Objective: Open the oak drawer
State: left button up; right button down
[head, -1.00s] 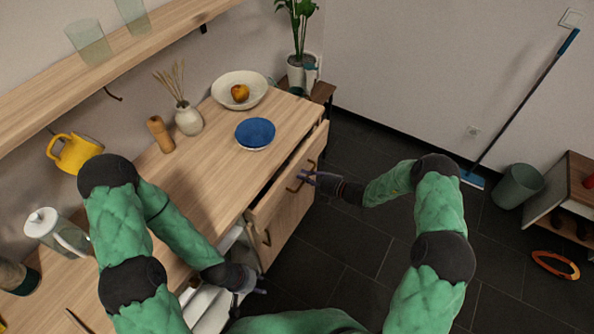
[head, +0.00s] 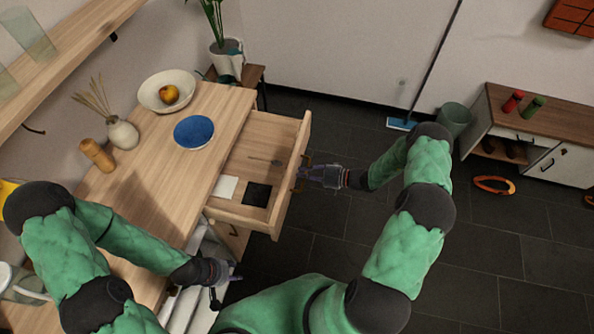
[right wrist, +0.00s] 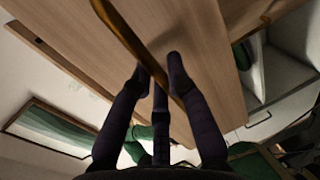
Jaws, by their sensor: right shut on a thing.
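The oak drawer (head: 276,219) stands pulled well out from the wooden counter in the head view. Its inside shows a white square, a black square and a small thin item. My right gripper (head: 304,172) is at the drawer's front and is shut on its brass handle. In the right wrist view the handle (right wrist: 128,38) runs as a curved bar between the dark fingers (right wrist: 160,75), in front of the wooden drawer front. My left gripper (head: 232,274) is low by the counter's front edge, away from the drawer; its fingers are too small to read.
On the counter (head: 150,190) are a blue plate (head: 194,132), a white bowl (head: 153,98) with fruit, a vase (head: 122,133) and a wooden mill (head: 97,154). A green bin (head: 455,118) and a low cabinet (head: 530,127) stand at right. The dark floor between is mostly clear.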

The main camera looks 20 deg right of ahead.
jog(key=shift+s, duration=0.1)
dwell(0.3)
jog(key=c, duration=1.2)
grip_release()
jog(key=shift+d, duration=0.1)
jog(key=v, duration=1.2)
jog(key=shift+d+f, duration=0.1)
